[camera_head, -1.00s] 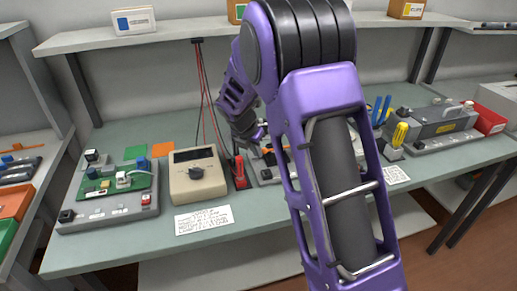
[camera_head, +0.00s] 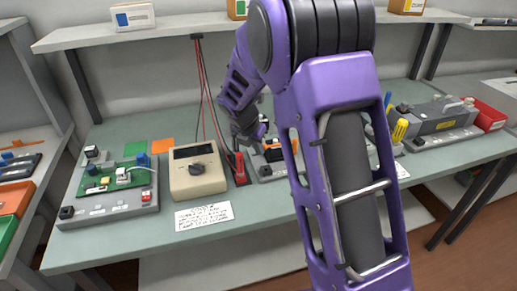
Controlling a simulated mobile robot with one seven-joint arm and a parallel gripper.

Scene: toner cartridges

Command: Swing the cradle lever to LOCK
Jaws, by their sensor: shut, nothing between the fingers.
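A grey fixture (camera_head: 264,172) with black and orange parts sits on the bench at the middle, largely behind my purple arm. It may be the cradle. I cannot pick out its lever or any LOCK mark. An orange part (camera_head: 294,146) of the fixture shows beside the arm. My gripper (camera_head: 257,137) is small and dark, at the end of the purple wrist, over the back left part of the fixture. It is shut and empty. I cannot tell whether it touches anything.
A beige meter (camera_head: 197,172) and red probe holder (camera_head: 238,169) stand just left of the fixture. A circuit board station (camera_head: 110,190) is farther left. A grey machine (camera_head: 430,120) and yellow-handled tool (camera_head: 399,131) stand right. A shelf (camera_head: 170,36) runs above.

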